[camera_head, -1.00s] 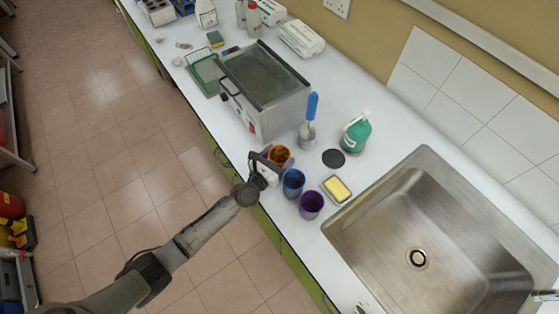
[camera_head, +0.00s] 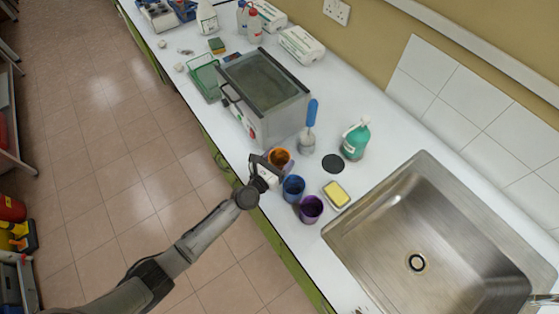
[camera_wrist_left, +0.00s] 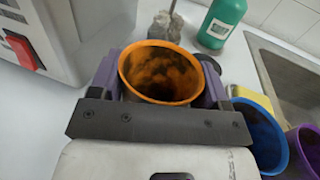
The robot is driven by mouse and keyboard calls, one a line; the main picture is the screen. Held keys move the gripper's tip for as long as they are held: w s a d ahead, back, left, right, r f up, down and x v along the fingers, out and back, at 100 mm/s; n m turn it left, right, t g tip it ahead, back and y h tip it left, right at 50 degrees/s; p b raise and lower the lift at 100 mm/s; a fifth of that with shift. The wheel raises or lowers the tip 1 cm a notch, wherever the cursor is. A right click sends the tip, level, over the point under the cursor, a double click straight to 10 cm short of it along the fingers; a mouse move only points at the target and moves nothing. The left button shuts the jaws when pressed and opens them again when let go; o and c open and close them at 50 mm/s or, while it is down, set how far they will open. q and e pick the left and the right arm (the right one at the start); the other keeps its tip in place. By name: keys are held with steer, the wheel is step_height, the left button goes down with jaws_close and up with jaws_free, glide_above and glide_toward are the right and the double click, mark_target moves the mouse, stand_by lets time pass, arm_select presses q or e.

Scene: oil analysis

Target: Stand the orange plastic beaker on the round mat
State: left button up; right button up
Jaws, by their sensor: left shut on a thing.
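The orange beaker (camera_head: 279,158) is near the front edge of the counter, beside the grey box-shaped appliance. My left gripper (camera_head: 271,165) is shut on it. In the left wrist view the orange beaker (camera_wrist_left: 162,72) is upright between the two purple-grey fingers, one on each side, and its open top shows a dark, patchy inside. I cannot tell whether its base touches the counter. The round black mat (camera_head: 333,163) lies bare on the counter behind and right of the beaker; only a dark sliver shows past the gripper in the wrist view. My right gripper is not in view.
A blue beaker (camera_head: 293,187) and a purple beaker (camera_head: 311,208) stand just right of the gripper. A yellow sponge on a dish (camera_head: 337,194) lies near the sink (camera_head: 440,250). A blue-handled brush in a holder (camera_head: 308,138) and a green bottle (camera_head: 355,141) stand near the mat.

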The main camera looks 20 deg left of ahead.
arm_select(q)
steer(key=s+a+r+h+p, duration=0.1)
steer(key=s+r+p, duration=0.3)
steer(key=r, duration=0.9)
steer(key=s+a+r+m+g+h+p, duration=0.1)
steer(key=s+r+p, duration=0.3)
steer(key=r+p, duration=0.7)
steer(key=s+a+r+m+h+p, duration=0.1)
steer(key=s+r+p, duration=0.4)
steer(key=r, duration=1.1)
steer(key=p, duration=0.3)
steer(key=shift+a, duration=0.35)
